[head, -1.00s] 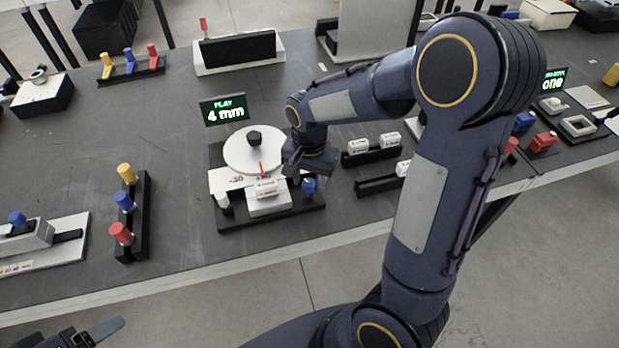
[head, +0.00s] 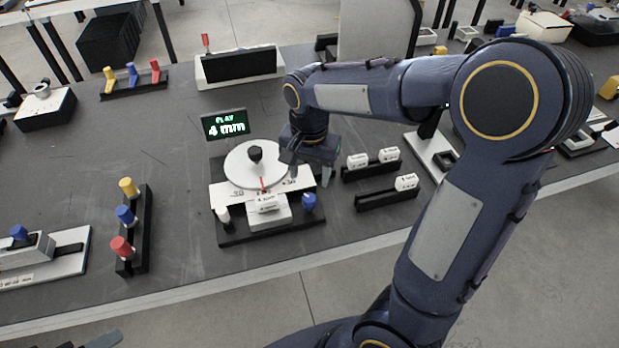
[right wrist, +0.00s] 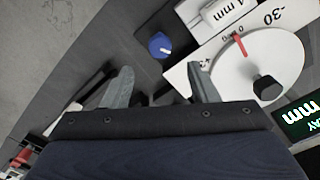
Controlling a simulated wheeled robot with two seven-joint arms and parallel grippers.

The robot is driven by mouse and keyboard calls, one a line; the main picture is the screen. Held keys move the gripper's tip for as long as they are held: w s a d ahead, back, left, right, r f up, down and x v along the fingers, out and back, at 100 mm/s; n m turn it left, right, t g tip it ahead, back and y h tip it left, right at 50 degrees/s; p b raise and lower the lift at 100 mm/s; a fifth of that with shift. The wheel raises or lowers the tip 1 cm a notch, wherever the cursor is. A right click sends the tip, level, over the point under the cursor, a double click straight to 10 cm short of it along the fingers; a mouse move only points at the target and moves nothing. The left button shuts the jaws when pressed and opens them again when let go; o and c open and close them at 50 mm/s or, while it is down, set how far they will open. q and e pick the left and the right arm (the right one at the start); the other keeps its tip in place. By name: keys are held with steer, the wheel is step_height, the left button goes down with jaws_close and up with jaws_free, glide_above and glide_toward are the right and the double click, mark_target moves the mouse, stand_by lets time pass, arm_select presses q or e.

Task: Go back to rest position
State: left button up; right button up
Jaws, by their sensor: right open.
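My right gripper (head: 308,174) is open and empty, just right of the round white dial (head: 240,172) and above the dial device's right side. In the right wrist view its two grey fingers (right wrist: 160,88) stand apart with nothing between them. The dial has a black knob (head: 255,154) and a red pointer. A white block (head: 268,203) marked 4 mm sits in front of the dial, with a blue knob (head: 309,201) to its right. Only a grey tip of my left gripper (head: 100,340) shows at the bottom left edge; its jaws are cut off.
A small screen (head: 225,124) reading "PLAY 4 mm" stands behind the dial. White labelled blocks (head: 388,155) sit on black racks to the right. A rack with yellow, blue and red pegs (head: 126,215) stands left. Bare table lies between that rack and the dial.

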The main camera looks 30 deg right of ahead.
stand_by(0.5)
steer(key=s+a+r+n+t+y, duration=0.1)
steer(key=s+n+t, duration=0.1)
steer(key=s, duration=0.3)
steer(key=s+a+r+n+t+y+p, duration=0.1)
steer(key=s+r+n, duration=0.1)
steer(key=s, duration=0.4)
steer(key=s+a+r+n+t+y, duration=0.1)
steer(key=s+a+r+n+t, duration=0.1)
steer(key=s+n, duration=0.2)
steer(key=shift+s+t+y+p, duration=0.3)
steer(key=shift+s+y, duration=0.1)
steer(key=shift+s, duration=0.65)
